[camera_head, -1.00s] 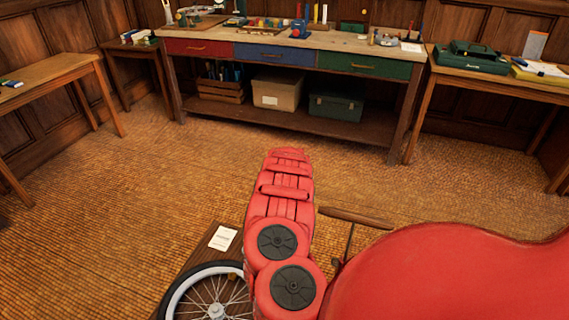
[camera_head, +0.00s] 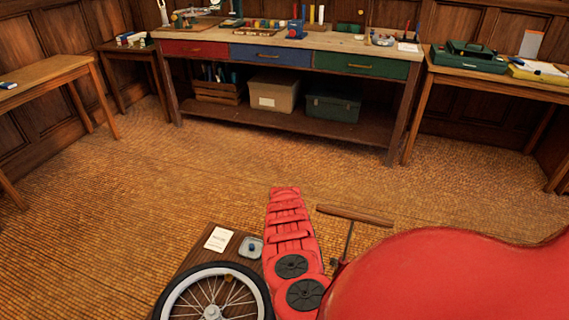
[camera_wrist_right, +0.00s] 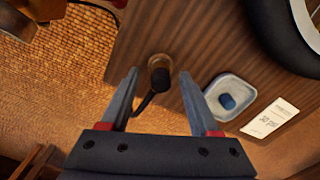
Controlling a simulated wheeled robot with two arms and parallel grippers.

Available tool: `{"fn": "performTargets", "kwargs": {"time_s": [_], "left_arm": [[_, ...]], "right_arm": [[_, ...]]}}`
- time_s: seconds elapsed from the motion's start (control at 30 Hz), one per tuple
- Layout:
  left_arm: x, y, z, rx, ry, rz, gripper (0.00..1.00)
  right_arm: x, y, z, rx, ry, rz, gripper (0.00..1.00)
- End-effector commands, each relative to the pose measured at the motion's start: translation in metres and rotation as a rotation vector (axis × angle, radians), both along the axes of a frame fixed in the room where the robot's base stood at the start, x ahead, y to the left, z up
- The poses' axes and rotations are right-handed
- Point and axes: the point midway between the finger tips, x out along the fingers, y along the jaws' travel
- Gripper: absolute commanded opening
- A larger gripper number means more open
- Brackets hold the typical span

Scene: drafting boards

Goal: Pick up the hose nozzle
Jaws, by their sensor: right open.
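In the right wrist view, what looks like the hose nozzle (camera_wrist_right: 160,81) is a short black piece on a thin black hose. It is at a round brown peg or holder (camera_wrist_right: 158,61) on a dark wooden surface. My right gripper (camera_wrist_right: 159,73) is open, with one finger on each side of the black piece in the picture. I cannot tell whether the fingers touch it or how far above it they are. In the head view my red arm hides the nozzle and right gripper. My left gripper is not in view.
Beside the nozzle are a small dish (camera_wrist_right: 231,97) with a blue piece, a white card (camera_wrist_right: 269,117) and a spoked wheel (camera_head: 214,300). A T-shaped wooden handle (camera_head: 355,215) stands right of my arm. A workbench (camera_head: 290,40) is at the back; the floor between is clear.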

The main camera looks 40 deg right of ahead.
Motion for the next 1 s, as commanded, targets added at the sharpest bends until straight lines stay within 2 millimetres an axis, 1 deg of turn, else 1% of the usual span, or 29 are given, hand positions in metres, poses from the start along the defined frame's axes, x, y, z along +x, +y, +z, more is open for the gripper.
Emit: {"fn": "performTargets", "kwargs": {"time_s": [0.07, 0.27, 0.3, 0.37, 0.4, 0.63, 1.0], "left_arm": [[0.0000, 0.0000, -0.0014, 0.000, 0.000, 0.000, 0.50], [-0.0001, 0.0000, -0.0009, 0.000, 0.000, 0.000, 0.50], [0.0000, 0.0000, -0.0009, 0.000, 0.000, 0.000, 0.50], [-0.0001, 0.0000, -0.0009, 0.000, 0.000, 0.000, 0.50], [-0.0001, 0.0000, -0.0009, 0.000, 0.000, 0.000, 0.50], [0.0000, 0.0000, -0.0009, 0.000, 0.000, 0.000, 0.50], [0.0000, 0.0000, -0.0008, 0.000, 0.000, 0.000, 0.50]], "right_arm": [[0.0010, 0.0002, -0.0030, -0.001, -0.002, 0.001, 0.62], [0.0012, 0.0005, -0.0024, 0.001, -0.002, 0.000, 0.62], [0.0012, 0.0006, -0.0025, 0.001, -0.002, 0.000, 0.59], [0.0012, 0.0006, -0.0025, 0.001, -0.002, 0.000, 0.48], [0.0012, 0.0006, -0.0024, 0.001, -0.002, 0.000, 0.41], [0.0010, 0.0006, -0.0025, 0.001, -0.002, 0.000, 0.00], [0.0011, 0.0005, -0.0022, 0.001, -0.002, 0.000, 0.00]]}}
